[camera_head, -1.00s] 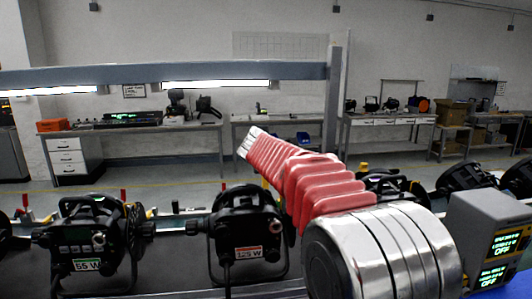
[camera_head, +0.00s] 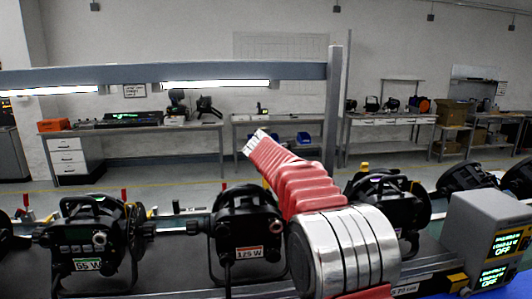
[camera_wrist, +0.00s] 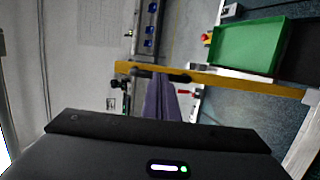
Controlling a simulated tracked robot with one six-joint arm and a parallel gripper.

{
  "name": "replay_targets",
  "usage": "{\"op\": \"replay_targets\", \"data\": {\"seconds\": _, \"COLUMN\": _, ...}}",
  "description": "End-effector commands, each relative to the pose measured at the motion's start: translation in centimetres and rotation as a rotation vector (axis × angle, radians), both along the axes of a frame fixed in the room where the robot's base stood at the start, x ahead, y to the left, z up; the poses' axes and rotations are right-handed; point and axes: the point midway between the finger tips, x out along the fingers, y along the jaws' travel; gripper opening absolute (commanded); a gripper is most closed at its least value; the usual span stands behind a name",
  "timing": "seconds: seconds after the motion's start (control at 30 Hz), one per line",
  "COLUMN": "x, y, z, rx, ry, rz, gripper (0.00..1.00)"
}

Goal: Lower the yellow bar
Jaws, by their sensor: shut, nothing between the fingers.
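The yellow bar (camera_wrist: 245,82) runs across the upper half of the wrist view, sloping slightly down to the right. A short black handle-like piece (camera_wrist: 182,77) lies along its left part. My gripper (camera_wrist: 160,77) shows as grey-purple fingers rising from its dark housing. They are together and empty, with their tips in front of the black piece. I cannot tell whether they touch it or the bar. I cannot make out the bar or my gripper in the head view, where my arm fills the middle.
A green tray (camera_wrist: 248,46) lies beyond the bar at right. In the head view, black par cans (camera_head: 247,222) stand in a row on the line, beside a grey box with "OFF" displays (camera_head: 487,235). A light beam (camera_head: 120,74) crosses above. Workbenches (camera_head: 130,128) stand behind.

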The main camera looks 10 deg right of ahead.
Motion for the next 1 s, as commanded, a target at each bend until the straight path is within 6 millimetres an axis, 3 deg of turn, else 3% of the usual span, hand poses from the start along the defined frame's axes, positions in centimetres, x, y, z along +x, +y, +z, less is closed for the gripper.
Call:
{"op": "replay_targets", "data": {"seconds": 0.27, "x": 0.2, "y": -0.1, "z": -0.1, "rx": 0.000, "ry": 0.001, "rz": -0.001, "gripper": 0.00}}
{"op": "replay_targets", "data": {"seconds": 0.8, "x": 4.5, "y": -0.1, "z": -0.9, "rx": -0.001, "ry": 0.000, "rz": -0.003, "gripper": 0.00}}
{"op": "replay_targets", "data": {"seconds": 1.0, "x": 5.0, "y": -0.1, "z": -1.0, "rx": -0.001, "ry": 0.001, "rz": -0.002, "gripper": 0.00}}
